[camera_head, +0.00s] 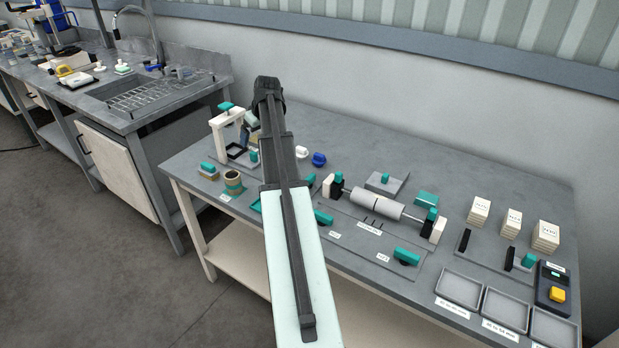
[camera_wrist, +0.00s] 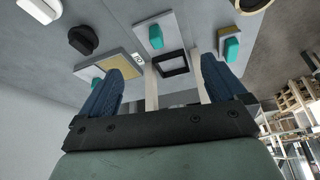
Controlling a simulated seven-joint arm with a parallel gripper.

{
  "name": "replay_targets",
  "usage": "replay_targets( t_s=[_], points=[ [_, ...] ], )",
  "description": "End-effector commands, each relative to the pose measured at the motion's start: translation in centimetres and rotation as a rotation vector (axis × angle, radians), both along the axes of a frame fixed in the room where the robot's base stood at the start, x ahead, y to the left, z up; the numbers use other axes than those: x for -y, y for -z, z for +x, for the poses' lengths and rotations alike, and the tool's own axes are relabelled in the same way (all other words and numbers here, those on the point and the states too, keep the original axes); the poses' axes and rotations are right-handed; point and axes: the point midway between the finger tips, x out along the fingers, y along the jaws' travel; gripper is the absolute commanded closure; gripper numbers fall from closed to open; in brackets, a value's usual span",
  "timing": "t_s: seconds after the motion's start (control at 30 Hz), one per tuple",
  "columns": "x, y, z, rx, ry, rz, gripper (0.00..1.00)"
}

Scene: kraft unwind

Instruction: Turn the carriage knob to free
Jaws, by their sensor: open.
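The roller unit (camera_head: 377,204) lies on the bench right of my arm, a grey roller between white end blocks with teal-topped dark clamps. Two teal bar knobs stand by small labels at its front: a left one (camera_head: 323,217) partly beside my arm and a right one (camera_head: 405,256). I cannot read the labels or tell which is the carriage knob. My gripper (camera_wrist: 160,78) is open and empty in the wrist view, over the white-post fixture with a black square frame (camera_wrist: 170,63), away from the roller. In the head view my arm hides part of the left bench.
White card stacks (camera_head: 479,211), grey trays (camera_head: 460,288) and a box with a yellow button (camera_head: 556,294) are at right. A teal-banded roll (camera_head: 233,183) is at left. The wall stands behind the bench.

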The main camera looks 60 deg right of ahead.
Motion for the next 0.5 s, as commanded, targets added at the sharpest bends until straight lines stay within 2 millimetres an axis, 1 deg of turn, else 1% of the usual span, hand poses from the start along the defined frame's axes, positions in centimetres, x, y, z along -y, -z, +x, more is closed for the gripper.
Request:
replay_targets(
  t_s=[0.03,0.07,0.1,0.23,0.33,0.5],
  points=[
    [1.7,-0.3,-2.4,0.004,0.037,-0.003,0.02],
    [2.5,-0.5,-3.6,0.006,0.055,-0.006,0.02],
    [3.5,-0.7,-5.3,0.008,0.079,-0.009,0.02],
    [6.3,-1.4,-10.7,0.021,0.158,-0.016,0.02],
    [7.5,-1.9,-14.4,0.029,0.206,-0.016,0.02],
    [8.3,-2.4,-19.4,0.036,0.26,-0.009,0.02]
  ],
)
